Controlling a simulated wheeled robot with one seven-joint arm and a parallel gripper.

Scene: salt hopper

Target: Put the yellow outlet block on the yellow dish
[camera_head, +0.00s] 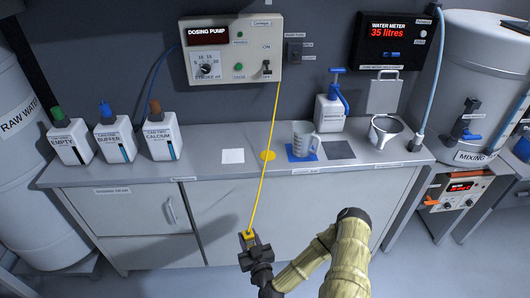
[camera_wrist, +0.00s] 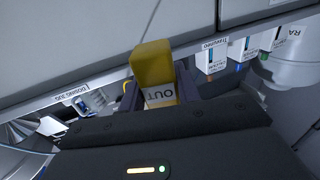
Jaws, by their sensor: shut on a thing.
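The yellow outlet block (camera_wrist: 153,70) is held between the fingers of my gripper (camera_wrist: 158,92) in the wrist view, with an "OUT" label facing the camera. In the head view the block (camera_head: 248,235) is small at the tip of my gripper (camera_head: 249,240), in front of the cabinet and below the counter. A yellow tube (camera_head: 264,155) runs taut from the dosing pump (camera_head: 233,50) down to the block. The yellow dish (camera_head: 268,155) lies flat on the counter, above and behind my gripper, with the tube passing close by it.
A white square (camera_head: 232,156) lies left of the dish. Several bottles (camera_head: 163,136) stand at the left. The counter's front edge (camera_head: 215,177) lies between gripper and dish.

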